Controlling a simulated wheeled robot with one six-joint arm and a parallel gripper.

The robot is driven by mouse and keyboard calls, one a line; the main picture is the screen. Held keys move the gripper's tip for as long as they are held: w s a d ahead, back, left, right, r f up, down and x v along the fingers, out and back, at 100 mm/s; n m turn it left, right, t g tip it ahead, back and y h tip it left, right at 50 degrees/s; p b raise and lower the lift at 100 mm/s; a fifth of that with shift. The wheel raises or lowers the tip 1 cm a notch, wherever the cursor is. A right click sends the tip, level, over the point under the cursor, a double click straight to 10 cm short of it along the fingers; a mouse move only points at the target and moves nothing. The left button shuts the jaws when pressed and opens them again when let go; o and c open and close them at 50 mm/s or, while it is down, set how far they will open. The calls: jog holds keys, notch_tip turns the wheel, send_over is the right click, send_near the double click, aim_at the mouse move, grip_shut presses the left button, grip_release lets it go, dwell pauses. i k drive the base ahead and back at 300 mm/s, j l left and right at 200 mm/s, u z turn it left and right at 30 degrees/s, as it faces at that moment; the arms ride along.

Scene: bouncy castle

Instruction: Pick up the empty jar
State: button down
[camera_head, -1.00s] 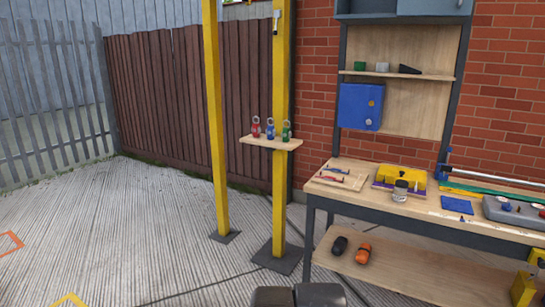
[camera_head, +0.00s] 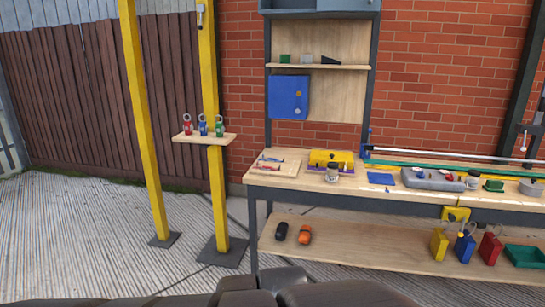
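A small jar (camera_head: 332,176) with a pale, see-through body and a dark top stands upright on the wooden workbench (camera_head: 225,178). It is in front of the yellow toolbox (camera_head: 331,158), near the bench's left part. It is too small to tell whether anything is inside it. Dark parts of my own body or arm fill the bottom edge of the picture, well short of the bench. My gripper's fingers do not show.
A board with small tools (camera_head: 275,168) lies left of the jar, and a blue mat (camera_head: 381,179) lies right. A grey case (camera_head: 432,180) is farther right. Yellow posts (camera_head: 208,100) carry a small shelf (camera_head: 203,139) with padlocks. Concrete floor is open at left.

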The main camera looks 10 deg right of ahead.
aim_at(472, 179)
jog(key=z, duration=1.75)
